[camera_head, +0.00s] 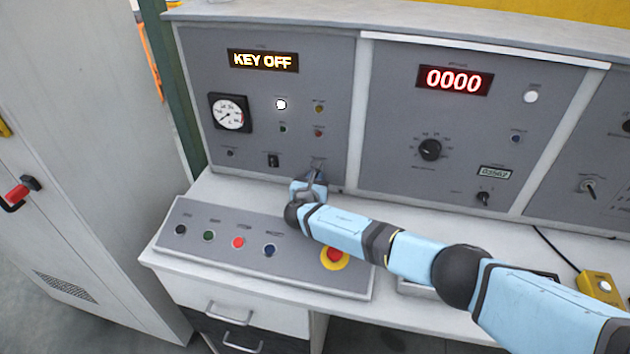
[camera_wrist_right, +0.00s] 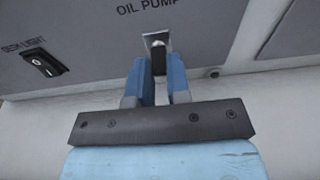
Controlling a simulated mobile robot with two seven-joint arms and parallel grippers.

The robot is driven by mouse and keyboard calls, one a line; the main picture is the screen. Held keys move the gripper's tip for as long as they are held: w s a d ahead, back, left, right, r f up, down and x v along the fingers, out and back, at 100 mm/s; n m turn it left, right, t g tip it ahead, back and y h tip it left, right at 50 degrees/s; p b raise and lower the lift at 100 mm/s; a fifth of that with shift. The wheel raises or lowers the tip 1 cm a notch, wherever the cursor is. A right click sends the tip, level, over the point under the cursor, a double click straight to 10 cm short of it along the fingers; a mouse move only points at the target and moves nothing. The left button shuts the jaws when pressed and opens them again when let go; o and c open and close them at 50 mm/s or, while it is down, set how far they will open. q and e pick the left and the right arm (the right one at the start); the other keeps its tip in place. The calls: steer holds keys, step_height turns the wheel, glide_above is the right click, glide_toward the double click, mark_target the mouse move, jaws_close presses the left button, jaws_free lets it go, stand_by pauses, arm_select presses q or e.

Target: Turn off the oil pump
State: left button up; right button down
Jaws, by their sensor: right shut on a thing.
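The oil pump switch (camera_wrist_right: 158,50) shows in the right wrist view, below the label "OIL PUMP" on the grey panel. My right gripper (camera_wrist_right: 161,70) is at this switch, its blue fingers shut on the switch's dark lever. In the head view my right gripper (camera_head: 314,180) reaches the lower right of the left panel (camera_head: 330,95); its wrist hides most of the switch there. Whether the lever points up or down is hard to tell. The display (camera_head: 263,61) on this panel reads "KEY OFF". My left gripper is not in view.
A rocker switch labelled "light" (camera_wrist_right: 42,63) is left of the oil pump switch. Below my right arm is a sloped button box (camera_head: 200,260) with coloured buttons and a red emergency stop (camera_head: 334,256). A tall grey cabinet (camera_head: 80,130) stands at the left.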

steer(key=c, duration=1.1)
jaws_free()
steer(key=v, duration=1.3)
steer(key=shift+s+a+r+p, duration=0.1)
steer(key=shift+s+p, duration=0.25)
steer(key=shift+p, duration=0.05)
